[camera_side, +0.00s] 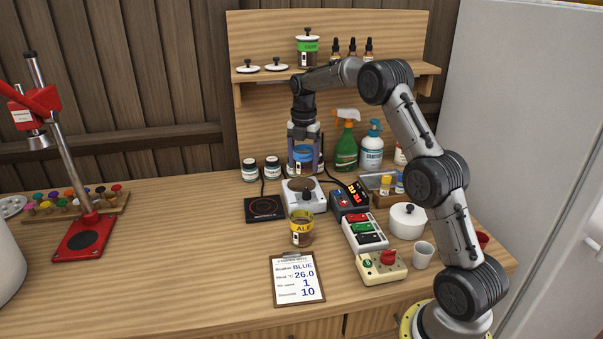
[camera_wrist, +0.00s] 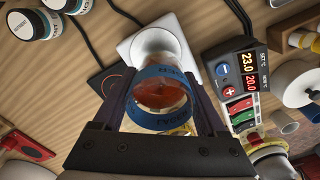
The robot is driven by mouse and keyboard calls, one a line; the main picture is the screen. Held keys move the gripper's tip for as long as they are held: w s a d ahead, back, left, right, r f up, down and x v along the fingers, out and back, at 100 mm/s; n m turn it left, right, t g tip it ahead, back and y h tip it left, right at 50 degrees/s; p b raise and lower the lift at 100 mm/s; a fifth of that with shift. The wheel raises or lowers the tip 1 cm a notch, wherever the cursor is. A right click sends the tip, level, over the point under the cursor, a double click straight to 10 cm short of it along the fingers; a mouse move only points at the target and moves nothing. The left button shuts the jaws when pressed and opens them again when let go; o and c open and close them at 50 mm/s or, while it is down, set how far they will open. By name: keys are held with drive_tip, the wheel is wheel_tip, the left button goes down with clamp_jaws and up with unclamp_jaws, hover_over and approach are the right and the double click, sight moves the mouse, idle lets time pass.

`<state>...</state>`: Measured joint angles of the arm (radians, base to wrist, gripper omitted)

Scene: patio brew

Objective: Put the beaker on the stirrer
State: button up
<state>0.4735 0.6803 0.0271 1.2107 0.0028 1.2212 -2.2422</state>
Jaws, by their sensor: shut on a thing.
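The blue-banded glass beaker (camera_side: 303,155) hangs upright between the fingers of my gripper (camera_side: 304,160), raised above the table. The wrist view shows the beaker (camera_wrist: 160,100) with reddish-brown liquid, and the fingers (camera_wrist: 165,112) closed on either side of it. The white stirrer (camera_side: 316,202) with its round top plate is below the beaker and a little in front in the side view. In the wrist view the stirrer (camera_wrist: 128,50) is partly hidden behind the beaker. The beaker is apart from the stirrer.
A yellow-banded jar (camera_side: 301,234) stands in front of the stirrer. A black hot plate (camera_side: 264,208) lies to its left and a controller (camera_side: 350,202) to its right. Small white jars (camera_side: 250,170) and spray bottles (camera_side: 346,148) stand behind. A clipboard (camera_side: 298,278) lies in front.

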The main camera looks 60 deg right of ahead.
sight(301, 173)
drive_tip(key=shift+w+d+f, duration=0.25)
drive_tip(key=shift+w+f, duration=0.25)
drive_tip(key=shift+f, duration=1.6)
drive_tip(key=shift+f, duration=0.2)
drive_tip(key=o, duration=1.5)
drive_tip(key=shift+o, duration=0.2)
